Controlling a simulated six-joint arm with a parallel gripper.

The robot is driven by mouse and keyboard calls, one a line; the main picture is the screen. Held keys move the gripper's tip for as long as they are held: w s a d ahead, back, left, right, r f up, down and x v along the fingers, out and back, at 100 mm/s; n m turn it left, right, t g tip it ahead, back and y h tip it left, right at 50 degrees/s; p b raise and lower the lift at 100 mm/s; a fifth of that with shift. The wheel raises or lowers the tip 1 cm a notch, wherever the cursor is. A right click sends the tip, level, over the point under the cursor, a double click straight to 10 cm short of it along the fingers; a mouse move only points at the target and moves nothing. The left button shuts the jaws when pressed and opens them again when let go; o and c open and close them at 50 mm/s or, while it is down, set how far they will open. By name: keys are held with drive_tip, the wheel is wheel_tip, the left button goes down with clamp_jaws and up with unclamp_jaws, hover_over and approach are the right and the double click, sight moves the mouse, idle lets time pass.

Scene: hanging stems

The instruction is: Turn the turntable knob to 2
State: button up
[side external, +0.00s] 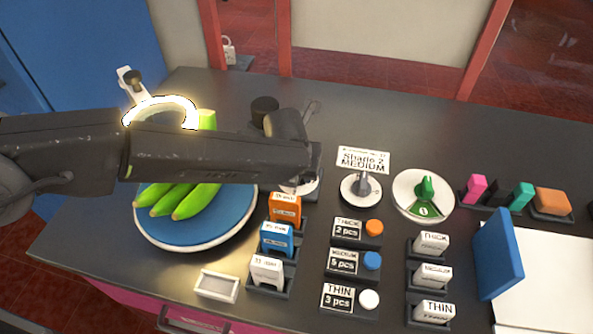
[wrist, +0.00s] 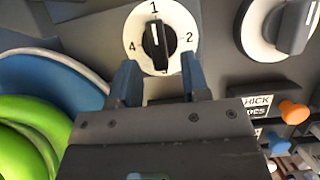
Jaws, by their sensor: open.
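The turntable knob is a black handle (wrist: 160,47) on a white round dial (wrist: 136,28) marked 1, 2, 3 and 4. Its white line points up, toward the 1. The 2 is on the right of the dial. My gripper (wrist: 158,68) is open, with one finger at the lower left of the handle and the other at its lower right. I cannot tell whether they touch it. In the side view, only an edge of the dial (side external: 303,188) shows under my arm, and my fingers are hidden.
A second black knob (side external: 362,186) and a green knob (side external: 424,190) stand to the right. Labelled orange, blue and white blocks (side external: 277,238) stand in front of the dial. A lit ring lamp (side external: 160,101) is behind the turntable. The back right of the counter is clear.

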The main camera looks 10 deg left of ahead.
drive_tip(key=shift+x, duration=1.05)
clamp_jaws()
